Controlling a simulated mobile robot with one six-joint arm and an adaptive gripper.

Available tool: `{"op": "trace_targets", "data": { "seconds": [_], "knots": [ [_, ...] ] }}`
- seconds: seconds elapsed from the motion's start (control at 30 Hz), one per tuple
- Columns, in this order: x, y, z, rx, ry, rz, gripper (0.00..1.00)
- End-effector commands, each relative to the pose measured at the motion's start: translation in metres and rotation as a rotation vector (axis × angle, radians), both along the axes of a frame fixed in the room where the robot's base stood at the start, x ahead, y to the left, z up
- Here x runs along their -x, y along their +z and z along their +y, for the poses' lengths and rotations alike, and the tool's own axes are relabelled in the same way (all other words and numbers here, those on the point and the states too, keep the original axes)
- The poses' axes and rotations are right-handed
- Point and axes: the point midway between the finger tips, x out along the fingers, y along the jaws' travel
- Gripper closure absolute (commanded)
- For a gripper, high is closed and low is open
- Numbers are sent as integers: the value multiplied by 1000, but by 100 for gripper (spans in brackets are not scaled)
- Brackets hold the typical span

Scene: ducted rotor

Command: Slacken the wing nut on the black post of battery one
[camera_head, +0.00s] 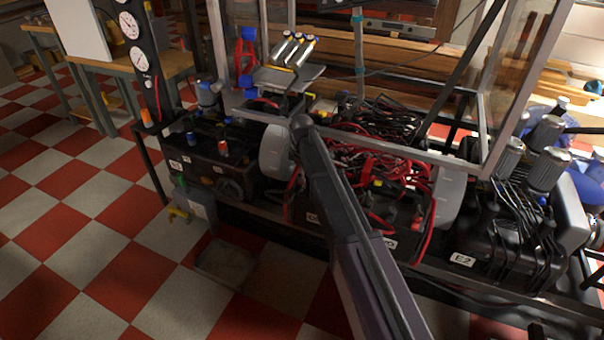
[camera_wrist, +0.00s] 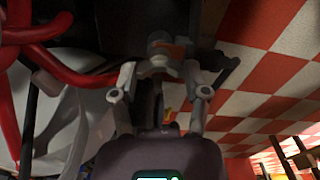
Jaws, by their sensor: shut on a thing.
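In the wrist view my gripper (camera_wrist: 158,72) has its two grey fingers closed on a small pale grey piece, which looks like the wing nut (camera_wrist: 158,62). Just beyond it is a grey round part with an orange-red patch (camera_wrist: 172,50), apparently the post end; its colour is hard to tell. The dark body behind, likely the battery, is in shadow. In the head view my arm crosses the middle and hides the gripper and the nut. Dark boxes with white labels show around it, but I cannot tell which is battery one.
Thick red cables (camera_wrist: 20,75) run close at the left in the wrist view. In the head view a tangle of red and black cables (camera_head: 375,150) fills the middle of the rig, under a metal frame (camera_head: 390,148). Checkered floor (camera_head: 90,235) at the left is mostly clear.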

Motion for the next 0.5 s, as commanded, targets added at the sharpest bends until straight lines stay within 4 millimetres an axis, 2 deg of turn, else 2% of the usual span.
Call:
{"op": "trace_targets", "data": {
  "seconds": [0.5],
  "knots": [
    [2, -1, 0, 0, 49, 3, 88]
  ]
}}
